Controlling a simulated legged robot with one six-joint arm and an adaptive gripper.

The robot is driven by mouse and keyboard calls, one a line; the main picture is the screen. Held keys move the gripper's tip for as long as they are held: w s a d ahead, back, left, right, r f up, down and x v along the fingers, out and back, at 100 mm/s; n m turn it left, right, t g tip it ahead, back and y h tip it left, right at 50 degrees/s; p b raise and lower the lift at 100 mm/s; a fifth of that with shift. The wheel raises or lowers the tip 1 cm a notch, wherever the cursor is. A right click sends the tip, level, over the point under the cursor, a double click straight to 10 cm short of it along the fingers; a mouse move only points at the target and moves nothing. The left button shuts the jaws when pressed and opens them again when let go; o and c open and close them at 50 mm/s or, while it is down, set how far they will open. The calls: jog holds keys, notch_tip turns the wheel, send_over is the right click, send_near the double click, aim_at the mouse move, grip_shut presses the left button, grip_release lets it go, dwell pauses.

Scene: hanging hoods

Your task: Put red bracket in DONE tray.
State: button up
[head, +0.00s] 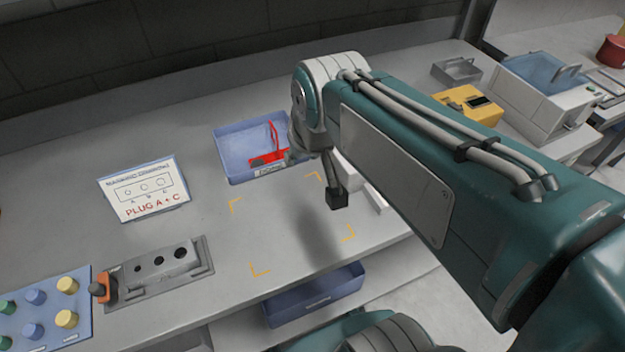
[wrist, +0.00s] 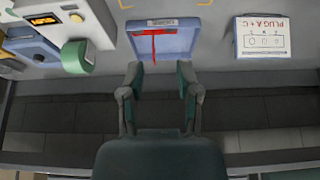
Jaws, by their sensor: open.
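The red bracket (head: 272,141) is inside the blue tray (head: 235,147) on the bench, near its front wall, with a thin part standing up. The wrist view also shows the bracket (wrist: 153,45) and the tray (wrist: 185,43), whose small label is unreadable. A second blue tray (head: 315,300) sits below the bench's front edge; its label is too small to read. My gripper (wrist: 160,72) is open and empty, its fingers spread apart and clear of the bracket. In the head view, my wrist partly covers the tray's right side, and one dark fingertip shows to its right.
Yellow corner marks (head: 236,206) outline bare bench in front of the tray. A "PLUG A + C" sign (head: 145,190), a block with holes (head: 160,265) and a mat of coloured plugs (head: 48,312) stand left. A yellow device (head: 468,104) and white machine (head: 543,95) stand right.

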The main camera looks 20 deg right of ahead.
jog(key=s+f, duration=0.2)
jog(key=s, duration=0.5)
jog(key=shift+s+a+f, duration=0.2)
jog(key=shift+s+f, duration=0.05)
jog(key=shift+s, duration=0.1)
dwell(0.8)
